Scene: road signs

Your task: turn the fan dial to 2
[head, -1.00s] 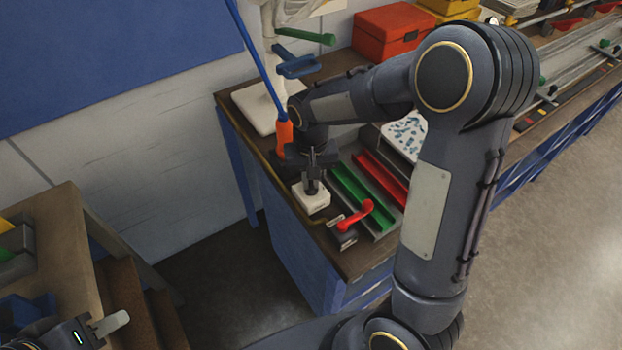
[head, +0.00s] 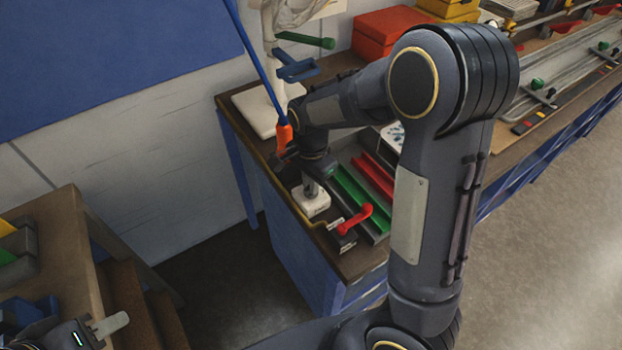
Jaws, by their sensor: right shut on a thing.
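A small white box (head: 313,204) sits near the left front corner of the dark bench, with a grey upright part, seemingly the dial (head: 311,188), on top. My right gripper (head: 312,180) reaches down over the box and is shut on this part. The wrist hides much of the grip, and no numbers or pointer can be read. A white fan stand (head: 268,50) with a flat white base (head: 258,112) stands behind, its head cut off by the top edge. My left gripper (head: 112,324) shows only partly at the lower left, away from the dial; its jaws cannot be judged.
A red-handled lever (head: 356,219) is just right of the box, beside green (head: 352,192) and red trays. A blue pole with an orange end (head: 284,135) hangs close to my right wrist. A red box (head: 385,32) stands at the back.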

